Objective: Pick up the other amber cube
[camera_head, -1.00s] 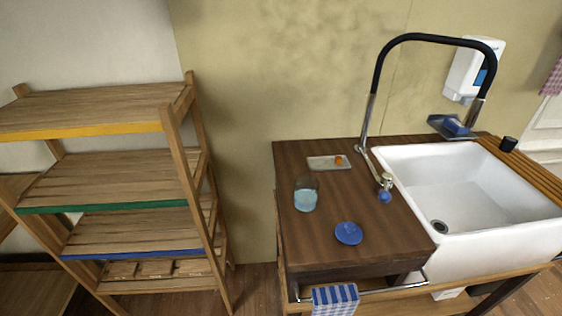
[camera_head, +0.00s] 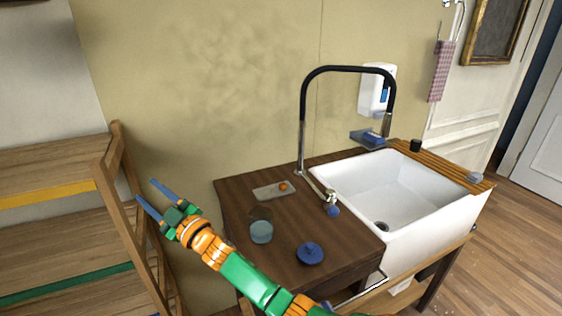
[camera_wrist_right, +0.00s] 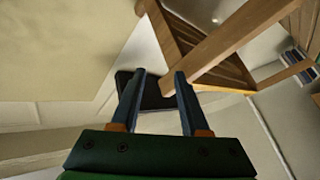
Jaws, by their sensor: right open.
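A small orange-amber piece (camera_head: 283,186), too small to make out its exact shape, lies on a pale flat tray (camera_head: 262,194) at the back of the dark wooden counter. My right gripper (camera_head: 158,194) is open and empty. It is raised left of the counter, near the shelf rack and well apart from the tray. In the right wrist view its two blue fingers (camera_wrist_right: 159,76) stand apart with nothing between them. No other amber piece can be made out. My left gripper is not in view.
A glass of bluish liquid (camera_head: 261,230) and a blue round lid-like object (camera_head: 310,253) stand on the counter (camera_head: 285,225). A black tap (camera_head: 302,115) rises beside the white sink (camera_head: 430,230). A wooden shelf rack (camera_head: 45,163) is at left.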

